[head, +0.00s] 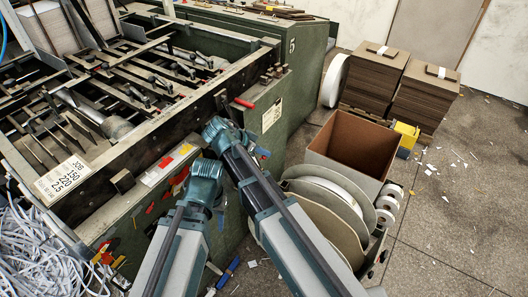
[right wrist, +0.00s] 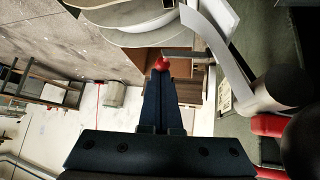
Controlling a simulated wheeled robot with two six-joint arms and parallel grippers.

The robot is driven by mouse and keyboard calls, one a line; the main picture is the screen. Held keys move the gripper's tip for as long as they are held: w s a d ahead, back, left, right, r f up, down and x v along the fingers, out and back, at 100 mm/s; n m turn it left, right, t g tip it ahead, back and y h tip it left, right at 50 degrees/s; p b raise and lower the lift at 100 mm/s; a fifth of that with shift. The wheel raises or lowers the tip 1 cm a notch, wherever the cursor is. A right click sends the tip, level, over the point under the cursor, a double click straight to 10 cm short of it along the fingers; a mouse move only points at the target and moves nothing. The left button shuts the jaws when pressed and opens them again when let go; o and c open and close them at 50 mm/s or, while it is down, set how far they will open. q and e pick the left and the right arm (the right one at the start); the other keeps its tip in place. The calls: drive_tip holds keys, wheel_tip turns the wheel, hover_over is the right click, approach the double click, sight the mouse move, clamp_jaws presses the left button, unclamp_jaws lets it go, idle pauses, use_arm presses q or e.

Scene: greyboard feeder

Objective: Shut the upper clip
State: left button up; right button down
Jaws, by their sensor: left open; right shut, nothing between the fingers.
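I cannot single out the upper clip with certainty. A red-handled part (head: 243,103) sticks out of the green machine's top edge in the head view. Other red parts (head: 179,178) sit on the machine's side, close to my left gripper (head: 206,181); its fingers are mostly hidden by the arm. My right gripper (head: 228,137) is near the machine's side, with its fingers hidden in the head view. In the right wrist view the right gripper (right wrist: 163,80) is shut and empty. A red knob (right wrist: 162,64) shows at its tip; I cannot tell whether they touch. More red parts (right wrist: 268,125) show at right.
The green machine (head: 285,110) fills the left and middle. An open brown box (head: 355,145) and large reels (head: 325,195) stand right of my arms. Stacks of greyboard (head: 375,80) stand behind. Shredded paper (head: 50,250) lies at lower left. Floor at right is mostly clear.

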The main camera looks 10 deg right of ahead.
use_arm(q)
drive_tip(key=shift+s+a+f, duration=0.1)
drive_tip(key=shift+s+a, duration=0.1)
drive_tip(key=shift+a, duration=0.25)
use_arm(e)
drive_tip(key=shift+s+a, duration=0.25)
drive_tip(key=shift+a, duration=0.2)
drive_tip(key=shift+w+f, duration=0.15)
use_arm(q)
drive_tip(key=shift+f+b, duration=0.3)
drive_tip(key=shift+b, duration=0.05)
use_arm(e)
drive_tip(key=shift+w+a+f, duration=0.2)
drive_tip(key=shift+w+f, duration=0.05)
drive_tip(key=shift+w, duration=0.35)
drive_tip(key=shift+d+r, duration=0.1)
